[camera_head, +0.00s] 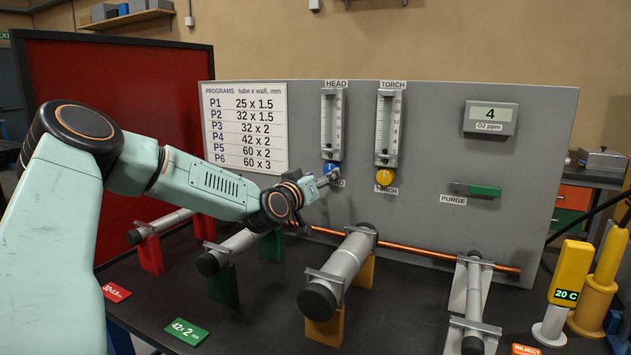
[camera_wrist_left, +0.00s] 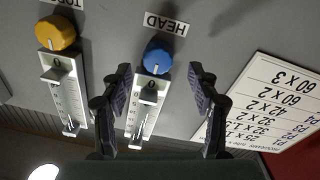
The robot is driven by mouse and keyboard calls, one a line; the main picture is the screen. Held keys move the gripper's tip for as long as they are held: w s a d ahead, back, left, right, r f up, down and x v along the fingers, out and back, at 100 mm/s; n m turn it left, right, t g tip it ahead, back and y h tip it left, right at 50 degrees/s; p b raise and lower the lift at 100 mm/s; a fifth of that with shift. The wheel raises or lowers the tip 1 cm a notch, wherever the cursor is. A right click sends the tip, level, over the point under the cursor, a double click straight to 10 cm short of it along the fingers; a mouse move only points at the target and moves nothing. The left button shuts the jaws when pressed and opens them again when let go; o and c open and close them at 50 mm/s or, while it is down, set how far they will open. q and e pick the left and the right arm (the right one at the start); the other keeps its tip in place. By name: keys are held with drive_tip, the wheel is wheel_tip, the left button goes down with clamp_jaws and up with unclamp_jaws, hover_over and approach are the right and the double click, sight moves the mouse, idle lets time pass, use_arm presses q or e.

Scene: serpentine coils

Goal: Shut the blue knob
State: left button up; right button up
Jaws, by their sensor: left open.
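The blue knob (camera_head: 331,168) is on the grey panel, below the flowmeter labelled HEAD, partly hidden by my left gripper (camera_head: 330,178) in the head view. In the left wrist view the blue knob (camera_wrist_left: 157,57) shows upside down, between and beyond the fingertips of my open left gripper (camera_wrist_left: 160,80). A white line marks the knob's face. The fingers are on either side of it in the picture; I cannot tell whether they touch it. My right gripper is not in view.
The yellow TORCH knob (camera_head: 384,177) sits to the right of the blue one. A green PURGE handle (camera_head: 477,190) is further right. A copper pipe (camera_head: 420,253) and several grey tubes on stands lie below on the dark table.

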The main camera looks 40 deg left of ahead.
use_arm(q)
drive_tip(key=shift+v, duration=1.55)
drive_tip(key=shift+w+f, duration=0.1)
drive_tip(key=shift+f, duration=0.05)
